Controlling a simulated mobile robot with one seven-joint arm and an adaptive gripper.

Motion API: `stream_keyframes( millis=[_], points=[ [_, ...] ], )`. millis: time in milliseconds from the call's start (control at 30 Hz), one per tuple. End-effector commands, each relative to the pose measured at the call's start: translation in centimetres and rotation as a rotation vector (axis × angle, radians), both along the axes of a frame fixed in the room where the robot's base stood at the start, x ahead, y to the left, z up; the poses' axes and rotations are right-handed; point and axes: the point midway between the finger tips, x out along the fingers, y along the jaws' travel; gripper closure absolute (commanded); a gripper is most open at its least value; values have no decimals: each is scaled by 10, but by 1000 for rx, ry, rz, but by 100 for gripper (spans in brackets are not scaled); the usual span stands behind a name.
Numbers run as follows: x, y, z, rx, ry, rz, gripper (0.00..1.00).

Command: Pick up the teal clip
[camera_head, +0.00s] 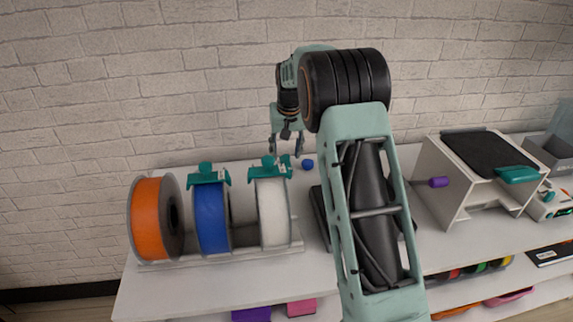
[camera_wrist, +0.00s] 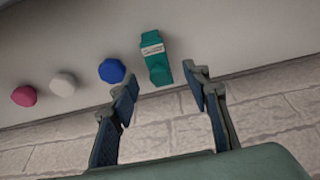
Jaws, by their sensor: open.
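A teal clip (camera_wrist: 153,50) with a white label lies on the pale tabletop in the wrist view. My gripper (camera_wrist: 160,80) is open and empty, its fingertips on either side of the clip's near end in the picture; whether they are at its height I cannot tell. In the head view my gripper (camera_head: 286,147) hangs fingers down behind the spool rack, and the clip (camera_head: 285,162) seems to show only partly there, behind the white spool's top. Similar teal pieces sit on the blue spool (camera_head: 207,177) and the white spool (camera_head: 268,171).
A blue knob-like piece (camera_wrist: 111,70) lies close beside the clip, then a white one (camera_wrist: 62,84) and a pink one (camera_wrist: 24,95). Orange (camera_head: 146,218), blue (camera_head: 211,220) and white (camera_head: 273,215) spools stand in front. A brick wall (camera_head: 130,90) rises behind. A box-shaped machine (camera_head: 450,190) stands right.

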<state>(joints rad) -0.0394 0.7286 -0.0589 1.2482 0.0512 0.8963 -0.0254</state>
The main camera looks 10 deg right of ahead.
Motion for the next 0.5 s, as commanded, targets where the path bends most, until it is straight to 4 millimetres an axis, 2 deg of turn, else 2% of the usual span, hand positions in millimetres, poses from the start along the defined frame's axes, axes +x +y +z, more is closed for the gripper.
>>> stream_keyframes(
  millis=[333, 500],
  points=[
    [11, -2, -42, -1, 0, 1, 56],
    [14, -2, -49, -2, -2, 0, 56]
  ],
)
